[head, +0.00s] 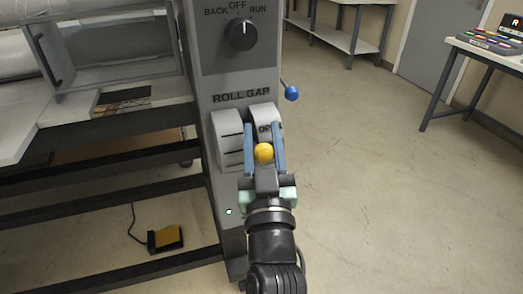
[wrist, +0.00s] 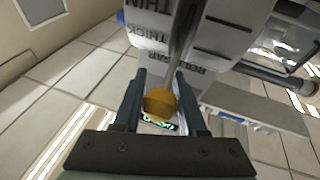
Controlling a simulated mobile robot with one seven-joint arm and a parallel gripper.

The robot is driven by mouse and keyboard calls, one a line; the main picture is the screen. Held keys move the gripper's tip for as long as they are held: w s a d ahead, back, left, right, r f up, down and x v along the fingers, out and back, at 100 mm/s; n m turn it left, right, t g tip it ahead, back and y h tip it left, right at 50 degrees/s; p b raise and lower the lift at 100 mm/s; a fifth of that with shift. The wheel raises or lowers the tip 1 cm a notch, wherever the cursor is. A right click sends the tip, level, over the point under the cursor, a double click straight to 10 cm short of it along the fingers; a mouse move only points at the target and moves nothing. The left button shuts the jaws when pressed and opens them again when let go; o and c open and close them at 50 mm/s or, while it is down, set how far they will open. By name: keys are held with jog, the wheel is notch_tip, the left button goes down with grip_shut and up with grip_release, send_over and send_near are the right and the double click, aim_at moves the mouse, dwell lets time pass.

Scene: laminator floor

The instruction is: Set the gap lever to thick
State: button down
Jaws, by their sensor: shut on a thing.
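The gap lever has a yellow ball knob (head: 264,153) on a thin rod. It sits at the roll gap housing (head: 229,140), under the ROLL GAP lettering on the grey machine column. My gripper (head: 264,152) is shut on the knob, with a blue finger on each side. In the wrist view the knob (wrist: 160,103) lies between my fingers, and the rod (wrist: 184,40) runs up into the slot between two light plates. THIN and THICK labels (wrist: 150,38) show upside down on the left plate. My fingers partly hide the head-view label, and I cannot tell which mark the lever stands at.
A BACK/OFF/RUN dial (head: 242,35) is above, and a blue knob (head: 291,92) sticks out at the column's right. Dark frame rails (head: 110,150) lie left, with a yellow pedal (head: 165,239) on the floor. A table (head: 485,50) stands far right. Floor to the right is clear.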

jog(key=f+b, duration=0.1)
jog(key=b, duration=0.2)
jog(key=shift+s+d+f+t, duration=0.1)
jog(key=shift+s+f+t, duration=0.1)
jog(key=shift+t, duration=0.2)
jog(key=shift+b, duration=0.85)
jog(key=shift+s+m, duration=0.1)
jog(key=shift+m, duration=0.2)
jog(key=shift+r, duration=0.1)
jog(key=shift+c, duration=2.3)
grip_release()
jog(key=shift+s, duration=0.1)
jog(key=b+v, duration=0.4)
jog(key=v, duration=0.8)
jog(key=shift+s+f, duration=0.25)
jog(key=shift+f, duration=0.1)
